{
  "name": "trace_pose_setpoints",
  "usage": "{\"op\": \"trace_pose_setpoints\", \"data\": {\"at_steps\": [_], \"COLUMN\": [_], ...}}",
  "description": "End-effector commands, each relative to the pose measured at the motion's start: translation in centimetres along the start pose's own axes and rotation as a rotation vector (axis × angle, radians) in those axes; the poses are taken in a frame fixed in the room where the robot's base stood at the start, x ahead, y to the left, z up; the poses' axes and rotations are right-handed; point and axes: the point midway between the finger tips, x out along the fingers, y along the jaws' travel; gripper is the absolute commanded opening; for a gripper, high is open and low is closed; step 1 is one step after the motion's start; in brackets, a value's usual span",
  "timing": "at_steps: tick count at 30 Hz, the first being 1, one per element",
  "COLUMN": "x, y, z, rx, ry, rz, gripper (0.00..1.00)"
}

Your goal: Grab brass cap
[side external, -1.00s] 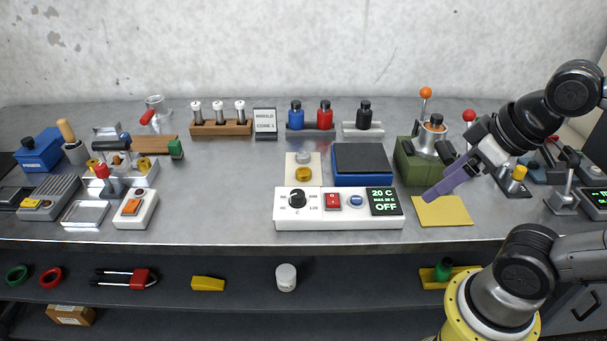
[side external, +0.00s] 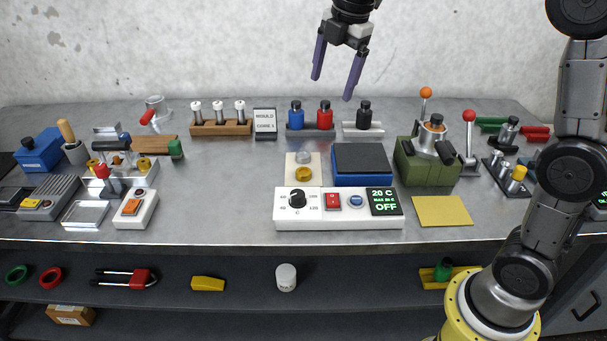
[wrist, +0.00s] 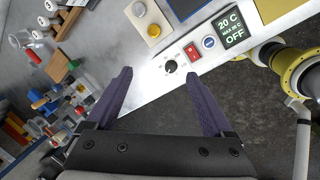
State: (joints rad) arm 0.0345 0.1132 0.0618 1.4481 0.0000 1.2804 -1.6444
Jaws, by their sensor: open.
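A brass cap (side external: 304,174) rests on a small pale plate (side external: 290,183) in the middle of the bench, beside a silver cap (side external: 304,157). In the wrist view the brass cap (wrist: 154,31) shows near the top, with the silver cap (wrist: 138,9) beyond it. My gripper (side external: 334,90) is open and empty, raised high in front of the back wall, well above the bench. In the wrist view its two purple fingers are spread apart (wrist: 163,75) with nothing between them, and the brass cap lies beyond the fingertips.
A white control box (side external: 262,222) with knob and display stands in front of the plate, and a blue block with a dark top (side external: 361,163) stands right of it. Bottles (side external: 325,115) stand behind. Bare bench lies left of the plate.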

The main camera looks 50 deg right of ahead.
Motion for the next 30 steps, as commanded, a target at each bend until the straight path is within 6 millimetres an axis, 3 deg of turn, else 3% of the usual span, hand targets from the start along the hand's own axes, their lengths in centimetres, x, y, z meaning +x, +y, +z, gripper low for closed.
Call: {"op": "trace_pose_setpoints", "data": {"at_steps": [3,9,13,20,30], "x": [4.3,11.3,14.6,17.4,23.1], "y": [3.5,6.4,6.3,5.6,4.2], "z": [0.6,1.4,1.6,1.7,1.6], "rx": [-0.073,-0.083,-0.077,-0.073,-0.073], "ry": [0.006,0.017,0.023,0.027,0.027], "rz": [-0.067,-0.158,-0.213,-0.241,-0.24], "gripper": [0.86,0.86,0.86,0.86,0.86]}}
